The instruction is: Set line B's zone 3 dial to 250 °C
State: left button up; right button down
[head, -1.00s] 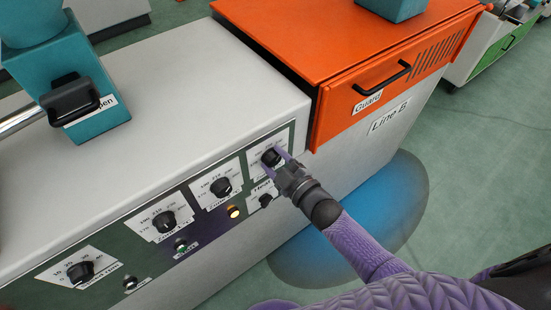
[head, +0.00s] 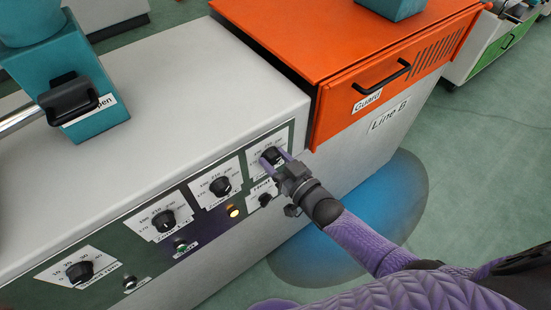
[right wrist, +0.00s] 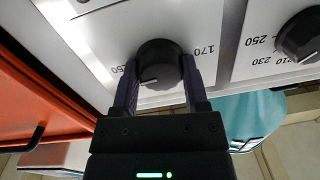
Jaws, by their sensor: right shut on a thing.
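Line B's zone 3 dial (head: 272,155) is the rightmost of the upper black knobs on the panel in the head view. My right gripper (head: 279,161) is shut on it, one finger on each side. In the right wrist view, turned upside down, the black dial (right wrist: 160,62) sits between the fingers of the right gripper (right wrist: 160,85). Its white mark points down and left, toward the 250 side of the scale. The 170 shows on the right; the fingers hide part of the scale, so the exact reading is unclear. My left gripper is not in view.
The zone 2 dial (head: 221,187) and zone 1 dial (head: 163,220) are to the left on the same panel. A heat knob (head: 265,200) and a lit amber lamp (head: 233,211) are just below. The orange guard (head: 390,75) with a black handle stands to the right.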

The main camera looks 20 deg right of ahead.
jog(key=shift+m, duration=0.5)
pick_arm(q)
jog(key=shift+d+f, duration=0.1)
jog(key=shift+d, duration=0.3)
pick_arm(e)
jog(key=shift+c, duration=0.5)
grip_release()
jog(key=shift+s+d, duration=0.1)
jog(key=shift+s, duration=0.2)
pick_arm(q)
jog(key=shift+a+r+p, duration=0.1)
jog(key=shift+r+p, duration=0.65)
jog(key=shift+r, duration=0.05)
pick_arm(e)
jog(key=v, duration=0.9)
jog(key=shift+s, duration=0.15)
